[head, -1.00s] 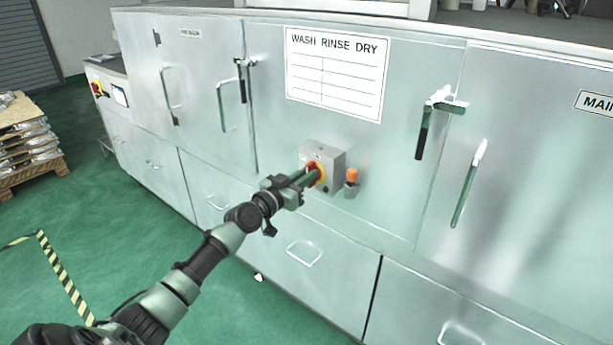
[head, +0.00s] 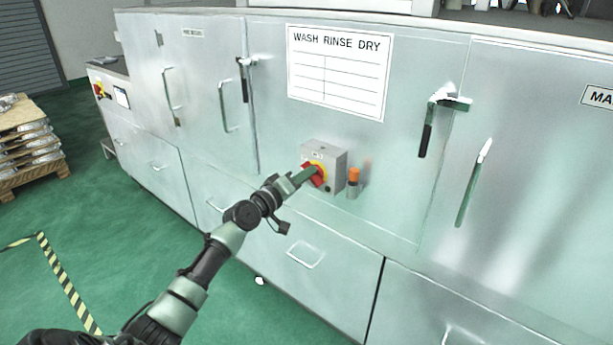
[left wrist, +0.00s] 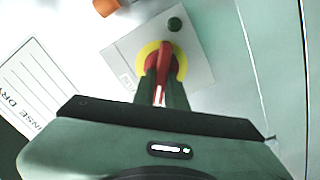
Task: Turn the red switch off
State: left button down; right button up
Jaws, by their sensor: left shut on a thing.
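The red switch (head: 314,175) is a rotary handle on a yellow disc, on a grey box (head: 336,160) fixed to the front of the metal cabinet. In the left wrist view the red handle (left wrist: 164,62) stands between the fingers, in front of the yellow ring (left wrist: 148,52). My left gripper (head: 306,176) reaches in from the left and is shut on the red handle. In the left wrist view the gripper (left wrist: 162,85) covers the lower part of the handle. My right gripper is not in view.
An orange-topped fitting (head: 353,177) sticks out just right of the box. A wash-rinse-dry sign (head: 338,75) hangs above. Door handles (head: 474,185) protrude on the right. A second red knob (head: 99,89) is at far left, near a loaded pallet (head: 30,180).

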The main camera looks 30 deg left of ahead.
pick_arm(q)
jog(key=shift+a+f+n+p, duration=0.1)
jog(key=shift+f+n+p, duration=0.15)
jog(key=shift+n, duration=1.65)
jog(key=shift+f+n+p, duration=0.15)
jog(key=shift+n+p, duration=0.1)
jog(key=shift+n, duration=1.65)
jog(key=c, duration=1.4)
grip_release()
jog(key=shift+c, duration=0.2)
jog(key=s, duration=0.7)
jog(key=shift+s+a, duration=0.35)
jog(key=shift+s, duration=0.05)
